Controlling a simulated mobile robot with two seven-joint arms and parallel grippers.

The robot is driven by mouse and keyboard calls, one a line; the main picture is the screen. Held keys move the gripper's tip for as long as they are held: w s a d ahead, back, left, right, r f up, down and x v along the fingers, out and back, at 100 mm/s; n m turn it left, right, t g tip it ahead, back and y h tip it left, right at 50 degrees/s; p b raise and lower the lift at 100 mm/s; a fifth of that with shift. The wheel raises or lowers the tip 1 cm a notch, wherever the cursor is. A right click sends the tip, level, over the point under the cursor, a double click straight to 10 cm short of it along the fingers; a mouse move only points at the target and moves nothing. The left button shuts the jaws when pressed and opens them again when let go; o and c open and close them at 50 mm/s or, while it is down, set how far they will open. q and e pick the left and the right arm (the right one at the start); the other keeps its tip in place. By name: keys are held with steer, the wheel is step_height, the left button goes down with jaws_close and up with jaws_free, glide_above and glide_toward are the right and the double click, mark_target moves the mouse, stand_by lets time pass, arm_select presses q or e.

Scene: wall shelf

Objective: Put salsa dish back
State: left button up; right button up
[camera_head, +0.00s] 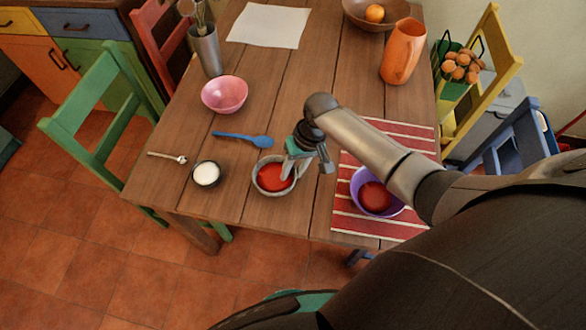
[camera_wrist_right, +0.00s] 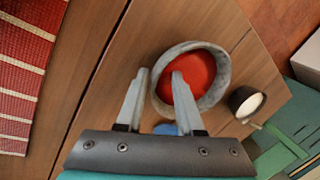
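A grey dish of red salsa (camera_head: 273,188) sits near the table's front edge; it also shows in the right wrist view (camera_wrist_right: 221,62). My right gripper (camera_head: 289,172) is at its right rim. In the wrist view the gripper (camera_wrist_right: 159,76) has its fingers apart, one inside the dish over the salsa and one outside, with the rim between them. I see no clear grip on the rim. A purple bowl with red contents (camera_head: 360,195) stands on the red striped mat (camera_head: 348,222), partly behind my right forearm. My left gripper is not in view.
A small dark bowl of white stuff (camera_head: 207,173), a small spoon (camera_head: 167,157) and a blue spoon (camera_head: 243,138) lie to the left. A pink bowl (camera_head: 224,95), utensil cup (camera_head: 206,52) and orange pitcher (camera_head: 403,52) stand farther back. The middle of the table (camera_head: 290,90) is clear.

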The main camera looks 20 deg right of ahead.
steer(key=p+v, duration=0.3)
steer(key=v, duration=0.9)
steer(key=shift+r, duration=0.2)
